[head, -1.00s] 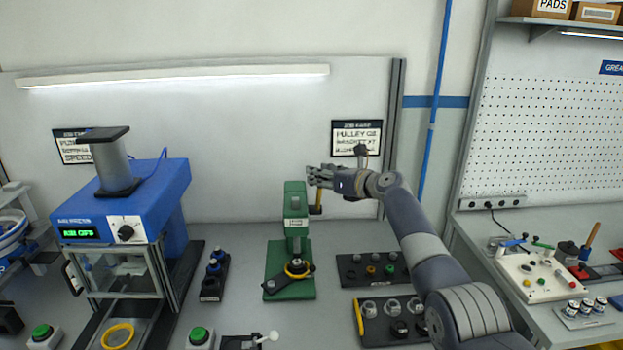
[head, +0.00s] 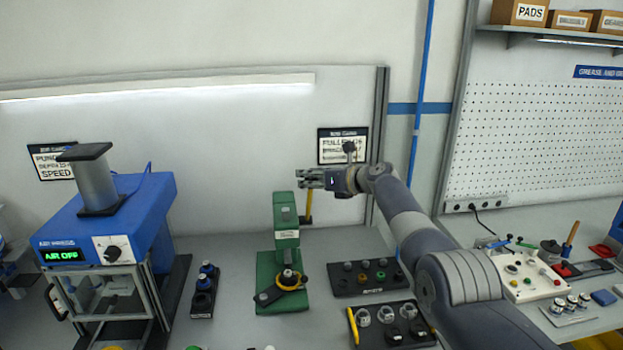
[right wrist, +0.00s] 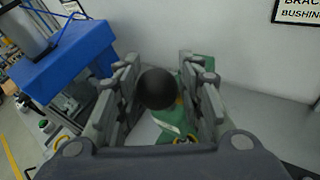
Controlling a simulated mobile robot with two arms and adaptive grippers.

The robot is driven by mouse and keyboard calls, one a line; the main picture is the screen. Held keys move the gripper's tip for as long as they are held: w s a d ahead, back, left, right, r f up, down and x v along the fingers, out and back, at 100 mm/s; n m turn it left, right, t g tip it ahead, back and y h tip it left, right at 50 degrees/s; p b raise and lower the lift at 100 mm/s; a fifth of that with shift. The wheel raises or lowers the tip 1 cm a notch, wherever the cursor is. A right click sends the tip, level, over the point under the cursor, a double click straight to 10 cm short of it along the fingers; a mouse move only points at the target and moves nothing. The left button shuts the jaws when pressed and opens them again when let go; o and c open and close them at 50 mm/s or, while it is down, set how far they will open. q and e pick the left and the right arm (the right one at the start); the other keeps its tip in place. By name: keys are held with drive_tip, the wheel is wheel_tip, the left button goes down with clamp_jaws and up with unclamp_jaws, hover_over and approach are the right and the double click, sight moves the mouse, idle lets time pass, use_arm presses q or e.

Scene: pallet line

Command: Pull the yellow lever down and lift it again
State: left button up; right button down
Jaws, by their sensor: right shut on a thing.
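The green press (head: 285,215) stands on the bench in the middle of the head view. Its yellow lever (head: 309,206) points nearly straight up at the press's right side. My right gripper (head: 312,179) is at the lever's upper end, shut on it. In the right wrist view, the lever's black ball knob (right wrist: 157,88) sits between the two fingers, and the green press (right wrist: 185,118) shows behind it. The fingers hide the top of the lever in the head view. My left gripper is not in view.
A blue machine (head: 110,215) with a green display stands at the left. Dark trays with small parts (head: 368,276) lie right of the press, below my right arm. A white wall panel (head: 220,150) is close behind. A control board (head: 525,275) is at the right.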

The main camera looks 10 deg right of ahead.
drive_tip(key=c, duration=1.2)
unclamp_jaws()
drive_tip(key=shift+s+a+f, duration=0.15)
drive_tip(key=shift+a+f, duration=0.1)
drive_tip(key=shift+a, duration=0.05)
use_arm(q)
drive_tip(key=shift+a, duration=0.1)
use_arm(e)
drive_tip(key=shift+o, duration=0.2)
drive_tip(key=shift+a, duration=0.1)
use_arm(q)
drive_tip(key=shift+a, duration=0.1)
use_arm(e)
drive_tip(key=shift+r, duration=0.1)
drive_tip(key=shift+s+d+r, duration=0.15)
drive_tip(key=shift+d+r, duration=0.1)
drive_tip(key=shift+d, duration=0.5)
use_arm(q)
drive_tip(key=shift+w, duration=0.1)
use_arm(e)
drive_tip(key=v, duration=1)
drive_tip(key=shift+s, duration=0.5)
drive_tip(key=shift+a, duration=0.2)
